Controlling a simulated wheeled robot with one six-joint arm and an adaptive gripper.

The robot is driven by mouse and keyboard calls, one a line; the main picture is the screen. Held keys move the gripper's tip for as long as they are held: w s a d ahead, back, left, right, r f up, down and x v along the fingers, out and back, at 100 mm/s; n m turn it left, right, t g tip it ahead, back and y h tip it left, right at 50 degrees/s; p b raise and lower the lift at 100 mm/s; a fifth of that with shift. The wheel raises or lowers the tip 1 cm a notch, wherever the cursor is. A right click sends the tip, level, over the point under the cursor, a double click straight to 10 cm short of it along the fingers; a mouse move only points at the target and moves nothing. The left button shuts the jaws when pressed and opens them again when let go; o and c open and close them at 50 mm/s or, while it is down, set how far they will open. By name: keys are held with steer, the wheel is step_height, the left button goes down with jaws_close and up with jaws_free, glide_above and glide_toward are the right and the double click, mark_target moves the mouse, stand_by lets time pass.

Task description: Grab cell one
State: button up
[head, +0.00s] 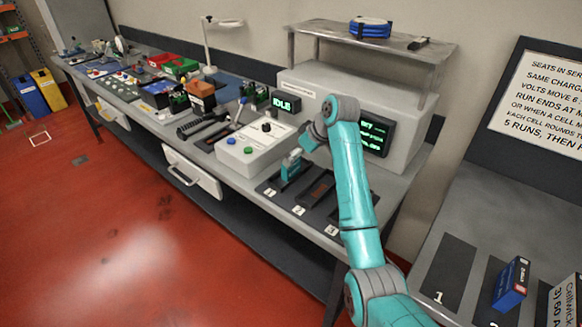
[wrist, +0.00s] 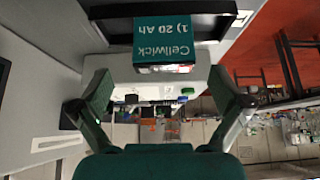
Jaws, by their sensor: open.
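Cell one is a teal block (wrist: 165,50) labelled "Cellwick 1) 20 Ah", at the top middle of the wrist view, at a dark slot. My gripper (wrist: 160,100) is open and empty. Its two dark fingers are spread wide, left and right below the cell in the picture, and apart from it. In the head view, my teal arm reaches over the bench to the dark numbered slots (head: 312,192). A small teal shape shows at slot 1 there; I cannot clearly separate cell from gripper.
A white control box (head: 250,150) with blue and green buttons stands left of the slots. A large grey cabinet (head: 405,140) with a screen stands behind. A blue cell (head: 511,283) sits on the right-hand table. The red floor (head: 150,230) in front is open.

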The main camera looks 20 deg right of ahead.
mark_target(291, 167)
steer(key=x, duration=0.4)
steer(key=shift+a+f, duration=0.25)
steer(key=shift+f, duration=0.15)
steer(key=c, duration=1.4)
